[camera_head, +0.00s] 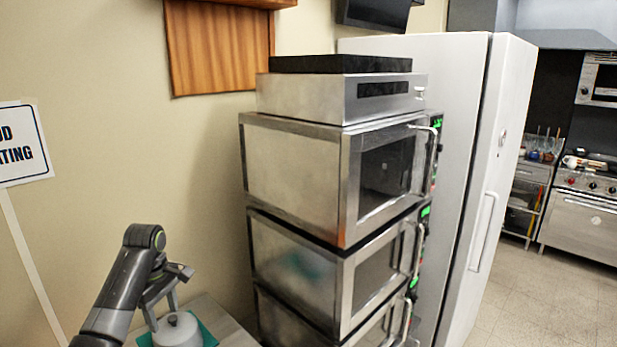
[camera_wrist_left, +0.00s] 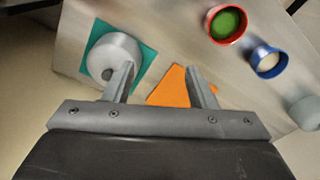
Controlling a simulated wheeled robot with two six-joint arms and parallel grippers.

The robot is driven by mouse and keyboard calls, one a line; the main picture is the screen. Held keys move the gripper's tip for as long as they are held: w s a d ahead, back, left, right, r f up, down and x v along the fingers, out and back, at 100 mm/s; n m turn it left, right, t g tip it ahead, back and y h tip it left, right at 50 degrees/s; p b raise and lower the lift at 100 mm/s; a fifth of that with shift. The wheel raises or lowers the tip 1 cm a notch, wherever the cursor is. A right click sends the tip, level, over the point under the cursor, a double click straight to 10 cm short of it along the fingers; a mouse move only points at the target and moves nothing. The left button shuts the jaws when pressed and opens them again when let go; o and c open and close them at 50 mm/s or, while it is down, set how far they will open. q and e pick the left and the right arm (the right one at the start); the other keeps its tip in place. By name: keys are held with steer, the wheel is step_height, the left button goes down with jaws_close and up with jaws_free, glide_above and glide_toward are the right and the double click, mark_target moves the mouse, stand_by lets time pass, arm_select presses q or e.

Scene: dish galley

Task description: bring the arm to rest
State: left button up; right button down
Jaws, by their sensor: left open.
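My left gripper (camera_head: 160,308) is at the lower left of the head view, at the end of my dark grey arm. In the left wrist view the gripper (camera_wrist_left: 160,82) has its two fingers well apart, with nothing between them. A grey round lidded pot (camera_head: 180,332) stands below it on a teal mat (camera_head: 209,338). In the left wrist view the pot (camera_wrist_left: 113,50) is beside the left-hand finger, apart or touching I cannot tell. My right gripper is not in view.
The counter (camera_wrist_left: 172,40) also holds an orange flat piece (camera_wrist_left: 170,88), a red-rimmed green container (camera_wrist_left: 228,24), a blue-rimmed container (camera_wrist_left: 266,61) and a grey object at the right edge. Stacked steel ovens (camera_head: 290,165) and a tall fridge (camera_head: 450,110) stand to the right.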

arm_select(q)
steer(key=s+d+f+m+t, duration=0.1)
steer(key=s+f+m, duration=0.6)
steer(key=s+f, duration=1.05)
steer(key=s+d+r+m+t+y, duration=0.2)
steer(key=s+m, duration=0.5)
steer(key=s, duration=1.6)
step_height(320, 180, down, 30)
steer(key=a+b, duration=0.2)
steer(key=b, duration=0.5)
steer(key=s+f+g+b, duration=0.1)
steer(key=s+f+b, duration=0.2)
steer(key=s+f, duration=0.4)
steer(key=s+d+f+g+h+b, duration=0.1)
steer(key=s+f+b, duration=0.3)
steer(key=f, duration=1.2)
steer(key=shift+s+f+b, duration=0.3)
steer(key=shift+s+f, duration=0.1)
steer(key=shift+s, duration=1.7)
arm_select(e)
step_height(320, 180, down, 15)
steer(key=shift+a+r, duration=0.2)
